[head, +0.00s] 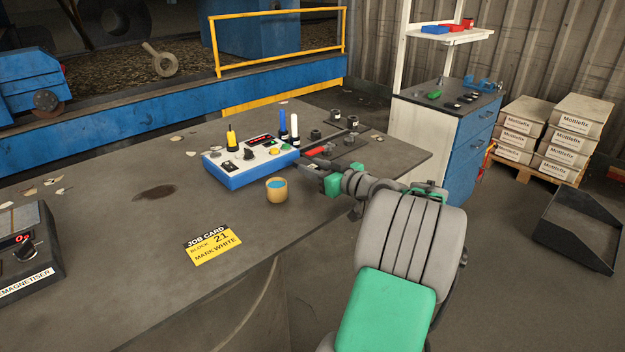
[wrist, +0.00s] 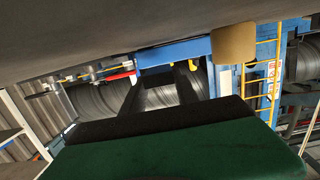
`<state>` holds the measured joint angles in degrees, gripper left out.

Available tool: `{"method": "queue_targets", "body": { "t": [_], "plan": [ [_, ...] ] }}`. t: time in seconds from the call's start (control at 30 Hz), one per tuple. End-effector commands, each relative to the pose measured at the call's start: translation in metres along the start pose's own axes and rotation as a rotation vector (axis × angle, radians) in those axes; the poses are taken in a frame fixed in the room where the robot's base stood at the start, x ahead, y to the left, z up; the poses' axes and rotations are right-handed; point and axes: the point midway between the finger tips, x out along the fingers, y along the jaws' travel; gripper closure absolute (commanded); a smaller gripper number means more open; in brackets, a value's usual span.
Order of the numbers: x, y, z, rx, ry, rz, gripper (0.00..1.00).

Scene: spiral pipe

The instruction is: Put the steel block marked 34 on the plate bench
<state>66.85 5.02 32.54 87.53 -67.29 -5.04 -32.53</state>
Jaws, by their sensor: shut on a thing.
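My gripper (head: 312,166) reaches over the grey bench top (head: 110,215) near its right end, beside the blue and white control box (head: 250,162). In the wrist view my gripper (wrist: 160,82) is shut on a dark block (wrist: 161,98) between its fingers. No number shows on it. Several small dark steel blocks (head: 335,115) stand on the bench behind the gripper; their marks are too small to read. I cannot tell which block is marked 34, nor which surface is the plate bench.
A red marker (head: 315,151) lies near my gripper. A yellow job card (head: 212,244) reads block 21, mark white. A blue drawer cabinet (head: 472,150) stands behind right.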

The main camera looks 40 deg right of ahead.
Motion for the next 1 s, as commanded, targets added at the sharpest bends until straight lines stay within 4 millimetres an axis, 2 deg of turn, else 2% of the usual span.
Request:
{"method": "queue_targets", "body": {
  "t": [0.1,0.17,0.57,0.6,0.83,1.0],
  "plan": [
    [0.005,-0.002,0.022,0.003,0.000,-0.001,1.00],
    [0.006,-0.002,0.030,0.002,0.001,-0.001,1.00],
    [0.007,-0.002,0.036,-0.002,0.002,-0.001,1.00],
    [0.007,-0.002,0.036,0.000,0.000,-0.001,0.61],
    [0.007,-0.002,0.036,0.001,0.000,-0.001,0.43],
    [0.007,-0.002,0.036,0.001,0.000,-0.001,0.42]
  ]
}}
